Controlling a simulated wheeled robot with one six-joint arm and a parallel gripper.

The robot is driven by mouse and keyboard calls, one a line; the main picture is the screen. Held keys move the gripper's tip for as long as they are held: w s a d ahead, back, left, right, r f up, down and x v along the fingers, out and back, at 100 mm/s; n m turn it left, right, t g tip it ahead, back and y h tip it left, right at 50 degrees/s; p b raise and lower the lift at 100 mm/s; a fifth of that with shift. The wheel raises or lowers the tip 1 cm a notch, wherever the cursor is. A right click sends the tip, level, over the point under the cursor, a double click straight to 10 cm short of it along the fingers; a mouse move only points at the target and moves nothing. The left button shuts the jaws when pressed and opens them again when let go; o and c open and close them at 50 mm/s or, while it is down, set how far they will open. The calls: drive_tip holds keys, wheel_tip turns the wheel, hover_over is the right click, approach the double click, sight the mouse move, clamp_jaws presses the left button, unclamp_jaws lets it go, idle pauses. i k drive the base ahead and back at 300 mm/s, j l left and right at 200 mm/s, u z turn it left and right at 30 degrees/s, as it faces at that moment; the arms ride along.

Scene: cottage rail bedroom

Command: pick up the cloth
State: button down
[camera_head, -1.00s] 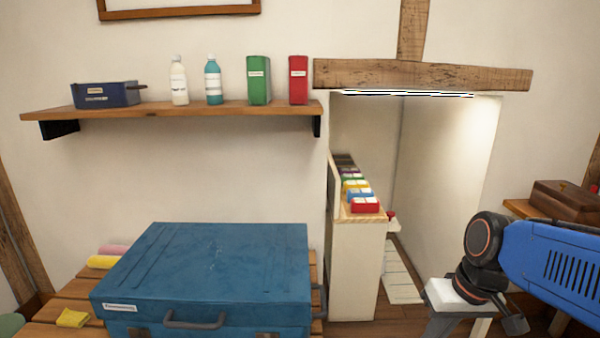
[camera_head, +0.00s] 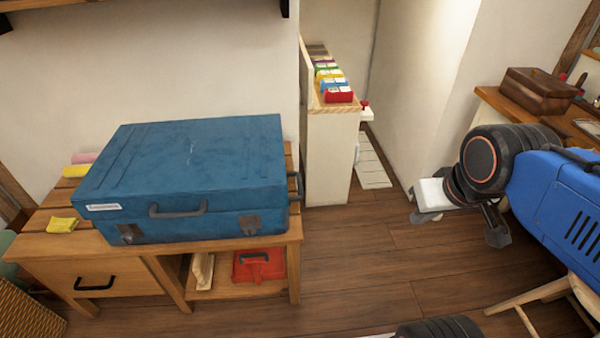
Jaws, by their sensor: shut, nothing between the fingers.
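A small folded yellow cloth (camera_head: 62,225) lies on the left front part of the wooden bench top (camera_head: 45,245), left of a large blue case. My gripper (camera_head: 426,216) is at the right, at the end of my blue and black arm, far from the cloth.
The blue case (camera_head: 190,175) fills most of the bench top. Pink and yellow rolls (camera_head: 78,166) lie behind the cloth. A red item (camera_head: 258,265) sits on the shelf below. A wicker basket (camera_head: 30,315) stands at lower left. Wooden floor (camera_head: 345,260) is clear between bench and arm.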

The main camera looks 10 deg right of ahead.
sight(56, 224)
drive_tip(key=u, duration=1.7)
